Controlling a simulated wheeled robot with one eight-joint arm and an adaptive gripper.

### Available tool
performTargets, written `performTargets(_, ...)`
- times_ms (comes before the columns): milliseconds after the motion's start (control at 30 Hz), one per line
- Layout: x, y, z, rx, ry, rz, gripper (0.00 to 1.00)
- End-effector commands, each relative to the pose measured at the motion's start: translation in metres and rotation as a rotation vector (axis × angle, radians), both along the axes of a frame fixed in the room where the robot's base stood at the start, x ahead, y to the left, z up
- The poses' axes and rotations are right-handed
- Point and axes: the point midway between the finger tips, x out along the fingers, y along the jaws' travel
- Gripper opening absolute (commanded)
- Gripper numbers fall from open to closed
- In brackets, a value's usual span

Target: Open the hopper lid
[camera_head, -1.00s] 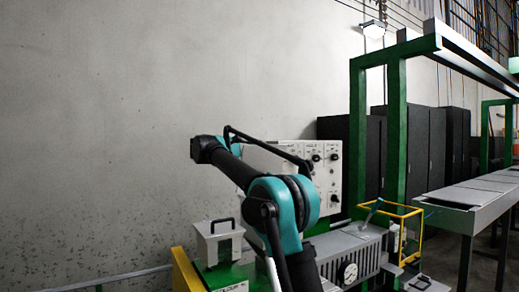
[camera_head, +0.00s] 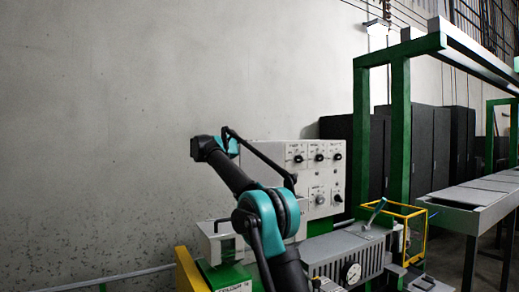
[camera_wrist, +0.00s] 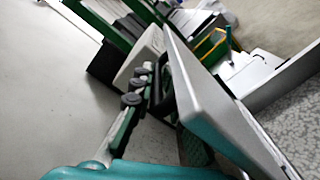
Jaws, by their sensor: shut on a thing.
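In the wrist view a pale grey slab, which looks like the hopper lid (camera_wrist: 205,105), stands tilted across the middle, close to my gripper (camera_wrist: 166,98). A black handle shows on its left side. My gripper's dark fingers are shut there, apparently on the handle; the exact contact is partly hidden. In the head view my arm's teal joint covers the gripper and most of the lid area. A pale panel edge, possibly the lid, shows just right of that joint.
A white control panel with knobs (camera_head: 320,170) stands behind my arm. A grey machine body with a gauge (camera_head: 352,273), a lever (camera_head: 376,210) and a yellow frame (camera_head: 416,240) lie to the right. A green post (camera_head: 400,130) rises behind. The wall side is clear.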

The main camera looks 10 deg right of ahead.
Motion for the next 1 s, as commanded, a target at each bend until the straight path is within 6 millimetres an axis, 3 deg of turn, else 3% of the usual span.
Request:
performTargets(333, 0.001, 0.001, 0.004, -0.013, 0.01, 0.002, 0.0)
performTargets(367, 0.001, 0.001, 0.005, -0.013, 0.01, 0.002, 0.16)
performTargets(500, 0.001, 0.001, 0.004, -0.012, 0.01, 0.001, 0.31)
performTargets(800, 0.001, 0.002, 0.002, -0.009, 0.011, 0.001, 0.31)
performTargets(1000, -0.007, 0.024, 0.002, -0.008, 0.011, 0.003, 0.31)
